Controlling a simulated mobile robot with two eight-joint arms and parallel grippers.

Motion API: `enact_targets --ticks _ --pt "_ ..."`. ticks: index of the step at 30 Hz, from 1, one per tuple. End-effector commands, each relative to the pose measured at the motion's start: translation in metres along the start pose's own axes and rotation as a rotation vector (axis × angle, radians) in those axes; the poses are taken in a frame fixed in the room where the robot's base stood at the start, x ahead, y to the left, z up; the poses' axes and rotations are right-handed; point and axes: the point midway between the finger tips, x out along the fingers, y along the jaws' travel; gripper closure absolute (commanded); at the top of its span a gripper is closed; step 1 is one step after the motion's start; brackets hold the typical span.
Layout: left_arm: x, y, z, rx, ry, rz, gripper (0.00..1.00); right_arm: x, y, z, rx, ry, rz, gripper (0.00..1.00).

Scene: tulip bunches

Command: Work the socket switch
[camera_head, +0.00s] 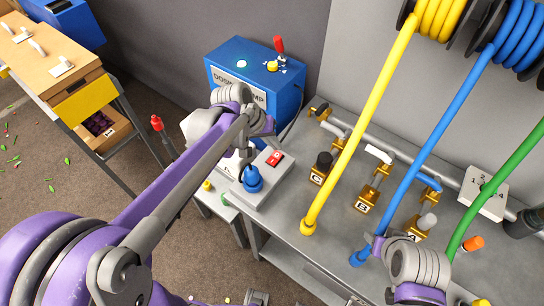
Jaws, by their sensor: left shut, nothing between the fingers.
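The socket switch (275,158) is a small red rocker on top of a pale grey socket box, beside a blue plug (253,179). The plug sits upright in the box. My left gripper (240,165) is shut and empty, just left of the switch and behind the plug; its fingertips are partly hidden by my own wrist. I cannot tell whether it touches the box. My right gripper (378,245) is at the lower right, beside the lower end of the blue hose (409,163); its fingers are too unclear to judge.
A blue dosing pump (287,98) with a red lever stands behind the socket box. A yellow hose (370,127) and a green hose (498,190) hang over the grey bench (300,258). Brass valves labelled A, B and C line its back. A wooden drawer cabinet (40,55) stands far left.

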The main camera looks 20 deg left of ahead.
Motion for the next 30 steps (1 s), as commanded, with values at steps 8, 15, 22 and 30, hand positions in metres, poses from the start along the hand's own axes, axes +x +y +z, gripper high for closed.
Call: enact_targets --ticks 8,15,22,30 --pt "-0.02 0.014 -0.015 0.001 0.003 0.001 1.0 -0.014 0.0 -0.018 0.0 0.017 0.0 0.5" --pt "-0.019 0.014 -0.014 0.0 0.001 0.0 1.0 -0.013 0.0 -0.017 0.0 0.016 0.0 0.5" --pt "-0.019 0.014 -0.014 0.0 0.001 0.0 1.0 -0.013 0.0 -0.016 0.0 0.016 0.0 0.5" --pt "-0.019 0.014 -0.014 0.0 0.001 0.0 1.0 -0.013 0.0 -0.017 0.0 0.016 0.0 0.5"
